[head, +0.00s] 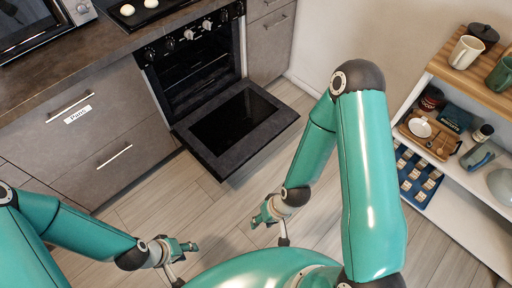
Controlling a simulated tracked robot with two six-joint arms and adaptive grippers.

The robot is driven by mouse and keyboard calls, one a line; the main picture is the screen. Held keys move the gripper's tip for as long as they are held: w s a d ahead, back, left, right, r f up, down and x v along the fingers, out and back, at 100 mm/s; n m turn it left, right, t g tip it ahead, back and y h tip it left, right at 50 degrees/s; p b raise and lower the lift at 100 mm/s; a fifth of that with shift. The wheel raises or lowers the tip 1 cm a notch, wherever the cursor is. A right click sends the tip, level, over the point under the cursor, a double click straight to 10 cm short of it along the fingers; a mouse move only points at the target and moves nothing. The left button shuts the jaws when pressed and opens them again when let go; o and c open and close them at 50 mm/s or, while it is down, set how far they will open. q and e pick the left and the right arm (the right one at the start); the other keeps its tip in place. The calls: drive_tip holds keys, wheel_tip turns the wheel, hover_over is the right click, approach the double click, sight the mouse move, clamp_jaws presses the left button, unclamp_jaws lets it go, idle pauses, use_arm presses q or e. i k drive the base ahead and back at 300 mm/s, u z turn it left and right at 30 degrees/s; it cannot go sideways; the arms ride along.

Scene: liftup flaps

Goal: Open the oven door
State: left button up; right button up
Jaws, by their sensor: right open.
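The oven (196,73) is built into the grey cabinets at the upper middle of the head view. Its door (236,122) is folded down and lies about level in front of the dark cavity, with the inner glass facing up. My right gripper (271,231) is open and empty, nearer to me than the door and apart from it. My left gripper (184,265) is at the lower left, also apart from the door; its fingers look spread, with nothing between them. The door's handle is hidden from view.
Drawers with bar handles (115,155) are left of the oven. A cooktop (150,9) with pale round items is above it. A shelf unit (440,190) with mugs, a tray and other goods stands at the right. Wooden floor around the door is clear.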

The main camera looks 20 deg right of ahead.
sight(234, 126)
drive_tip(key=u, duration=0.05)
drive_tip(key=i, duration=1)
drive_tip(key=z, duration=0.05)
